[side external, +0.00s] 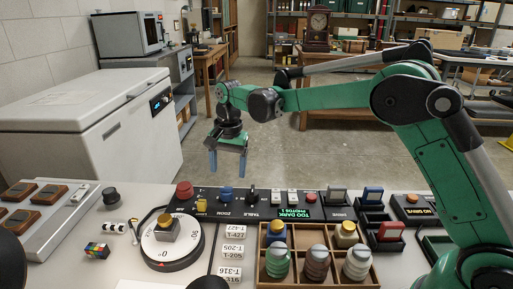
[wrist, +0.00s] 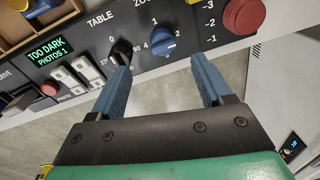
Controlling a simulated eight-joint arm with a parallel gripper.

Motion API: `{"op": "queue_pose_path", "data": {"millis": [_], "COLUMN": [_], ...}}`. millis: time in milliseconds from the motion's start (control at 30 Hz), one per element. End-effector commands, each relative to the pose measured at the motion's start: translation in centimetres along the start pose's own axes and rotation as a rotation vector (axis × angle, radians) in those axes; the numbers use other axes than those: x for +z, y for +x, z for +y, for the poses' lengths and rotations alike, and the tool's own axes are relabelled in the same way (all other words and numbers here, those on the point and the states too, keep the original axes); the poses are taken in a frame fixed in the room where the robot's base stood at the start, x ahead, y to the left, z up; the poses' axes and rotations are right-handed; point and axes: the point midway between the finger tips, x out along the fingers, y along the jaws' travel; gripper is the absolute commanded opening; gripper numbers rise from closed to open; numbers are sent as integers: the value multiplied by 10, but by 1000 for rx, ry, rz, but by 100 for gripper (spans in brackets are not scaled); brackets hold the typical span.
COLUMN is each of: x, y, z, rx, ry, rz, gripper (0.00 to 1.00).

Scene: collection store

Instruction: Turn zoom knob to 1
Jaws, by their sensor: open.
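The zoom knob (wrist: 163,43) is a blue round dial on the black control panel, with 1, 2 and 4 printed around it. Its white mark appears to point toward the right, near the 2; the exact setting is hard to read. The blue knob also shows in the side external view (side external: 225,194). My gripper (side external: 228,167) hangs fingers-down just behind the panel, open and empty. In the wrist view my gripper (wrist: 165,66) has its blue fingers apart, with the zoom knob beyond and between the tips, not touching it.
A black table knob (wrist: 121,51) sits beside the zoom knob, close to one finger. A red button (wrist: 243,15) is on the other side. The display (wrist: 49,50) reads TOO DARK, PHOTOS 1. A turntable (side external: 171,247) and a wooden compartment box (side external: 320,283) stand in front of the panel.

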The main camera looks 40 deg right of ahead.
Motion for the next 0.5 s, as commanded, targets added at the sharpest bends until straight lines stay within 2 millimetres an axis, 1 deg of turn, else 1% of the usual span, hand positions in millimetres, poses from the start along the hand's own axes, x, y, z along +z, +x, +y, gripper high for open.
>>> {"op": "queue_pose_path", "data": {"millis": [33, 167, 400, 500], "x": [-1, -2, -1, -1], "y": [5, 15, 48, 59], "z": [-2, -4, -4, -3], "rx": [9, 20, 20, 19], "ry": [17, 41, 42, 41], "rz": [-7, -14, -14, -14], "gripper": [72, 72, 72, 72]}}
